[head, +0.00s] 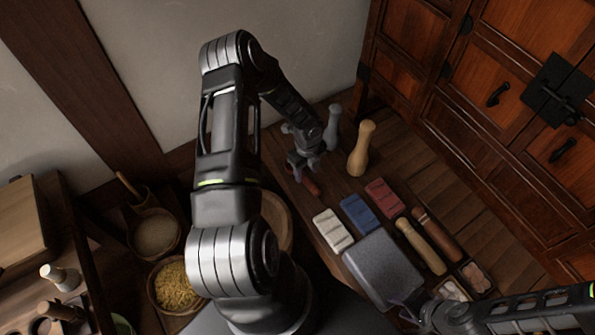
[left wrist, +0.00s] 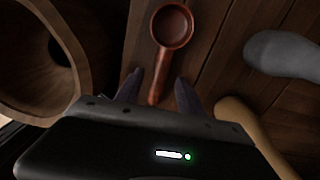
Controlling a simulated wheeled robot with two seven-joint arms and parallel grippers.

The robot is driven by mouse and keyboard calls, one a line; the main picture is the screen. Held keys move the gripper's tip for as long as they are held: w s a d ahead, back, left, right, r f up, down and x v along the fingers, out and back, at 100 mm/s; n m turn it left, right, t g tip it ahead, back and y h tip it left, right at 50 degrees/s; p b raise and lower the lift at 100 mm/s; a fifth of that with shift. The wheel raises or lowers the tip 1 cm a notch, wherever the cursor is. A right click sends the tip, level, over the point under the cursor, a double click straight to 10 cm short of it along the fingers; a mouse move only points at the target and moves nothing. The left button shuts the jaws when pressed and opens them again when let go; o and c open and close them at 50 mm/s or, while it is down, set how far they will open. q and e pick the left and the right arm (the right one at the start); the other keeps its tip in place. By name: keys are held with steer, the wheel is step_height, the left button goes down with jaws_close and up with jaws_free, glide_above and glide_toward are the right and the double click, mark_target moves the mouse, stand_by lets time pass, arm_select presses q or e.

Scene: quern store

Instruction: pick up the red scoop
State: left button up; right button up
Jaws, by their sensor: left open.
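The red scoop (head: 311,186) lies on the wooden bench, partly hidden by my left gripper (head: 303,170) in the head view. In the left wrist view the scoop (left wrist: 172,27) has a round bowl at the top and its handle points down toward my gripper. The left gripper (left wrist: 158,90) is open, with one finger to each side of the handle and gaps between. My right gripper (head: 408,307) is low on the right in the head view, by the grey slab; its fingers are too unclear to read.
White (head: 333,231), blue (head: 361,214) and red (head: 384,197) blocks and a grey slab (head: 383,268) lie nearer. Bowls of grain (head: 157,236) stand at left.

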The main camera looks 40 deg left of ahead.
mark_target(306, 178)
arm_select(q)
steer(key=shift+f, duration=0.15)
step_height(306, 178, down, 5)
steer(key=shift+w, duration=0.1)
stand_by(0.4)
steer(key=shift+c, duration=0.5)
jaws_close()
stand_by(0.5)
